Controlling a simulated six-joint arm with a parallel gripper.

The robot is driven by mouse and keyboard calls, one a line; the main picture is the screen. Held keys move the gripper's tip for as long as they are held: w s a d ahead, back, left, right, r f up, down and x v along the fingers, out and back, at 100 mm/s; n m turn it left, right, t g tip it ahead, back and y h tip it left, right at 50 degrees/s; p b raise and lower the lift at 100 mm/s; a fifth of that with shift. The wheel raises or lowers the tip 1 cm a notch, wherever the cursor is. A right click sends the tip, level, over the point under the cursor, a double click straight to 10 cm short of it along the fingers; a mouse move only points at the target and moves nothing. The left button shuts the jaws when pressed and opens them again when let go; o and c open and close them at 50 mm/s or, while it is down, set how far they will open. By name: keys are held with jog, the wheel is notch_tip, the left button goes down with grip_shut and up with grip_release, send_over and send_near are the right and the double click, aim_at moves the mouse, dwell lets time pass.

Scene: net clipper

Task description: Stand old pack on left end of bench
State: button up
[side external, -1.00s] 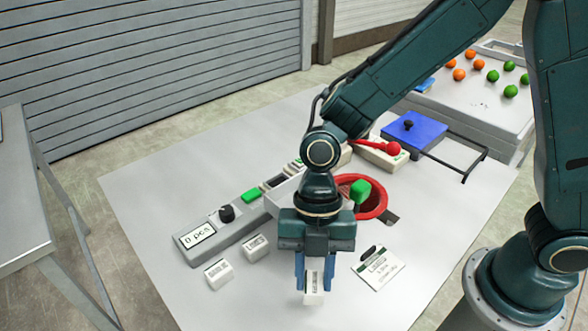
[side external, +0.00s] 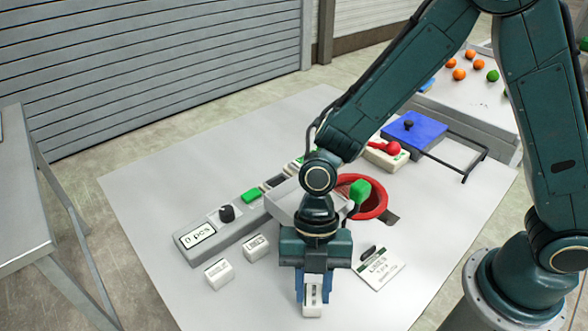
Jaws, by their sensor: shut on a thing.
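My gripper (side external: 313,289) is shut on a small white pack (side external: 312,309) with dark print, near the front edge of the grey bench (side external: 160,190). The blue fingers are on either side of the pack, which is upright. I cannot tell whether its base touches the bench. Two similar white packs, one (side external: 219,273) and another (side external: 256,247), stand on the bench to the left of my gripper. I cannot read the prints to tell which pack is the old one.
A grey device with a "0 pcs" display (side external: 197,236) and black knob (side external: 227,213) lies behind the packs. The bench's left part is clear.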

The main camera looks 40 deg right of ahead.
jog(key=shift+f, duration=0.2)
jog(key=o, duration=1)
jog(key=shift+c, duration=0.2)
jog(key=v, duration=1.2)
jog(key=shift+r, duration=0.2)
jog(key=s+d+r+m+t+h, duration=0.1)
jog(key=s+d+r+m+t, duration=0.2)
jog(key=d+m, duration=0.4)
jog(key=s+d+r+m+t+h, duration=0.1)
jog(key=s+d+r+m+t, duration=0.2)
jog(key=d+m, duration=0.4)
jog(key=s+d+r+m+t+h, duration=0.1)
jog(key=s+d+r+m, duration=0.3)
jog(key=m, duration=0.9)
jog(key=shift+s+d+r+t, duration=0.25)
jog(key=shift+d+r+t, duration=0.75)
jog(key=shift+d, duration=0.75)
